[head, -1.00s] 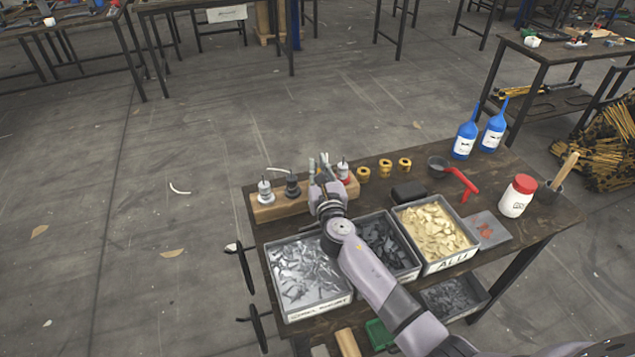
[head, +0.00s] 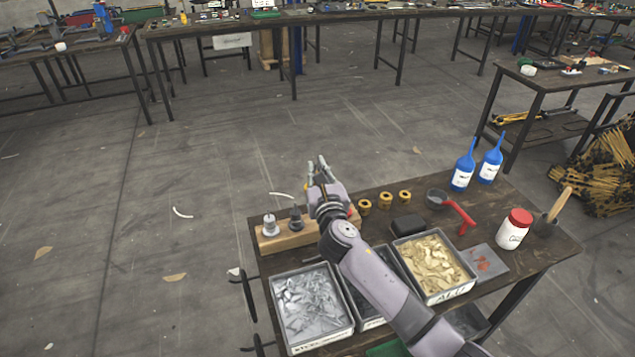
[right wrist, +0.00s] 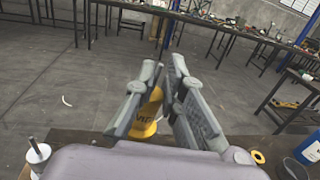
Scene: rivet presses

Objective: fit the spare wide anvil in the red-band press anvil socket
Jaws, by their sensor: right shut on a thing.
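My right gripper (head: 319,168) is over the far edge of the worktable, above the right part of a wooden rack (head: 287,241). In the right wrist view its fingers (right wrist: 170,92) are close together around a small grey piece (right wrist: 175,107), which looks like the spare wide anvil but is mostly hidden by the fingers. A yellow shape with lettering (right wrist: 148,115) shows beside the left finger. A light metal piece with a post (head: 270,226) and a dark one (head: 296,219) stand in the rack. I cannot make out the red-band press or its socket. My left gripper is out of view.
Open floor (head: 220,160) lies beyond, with a long bench (head: 345,18) behind.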

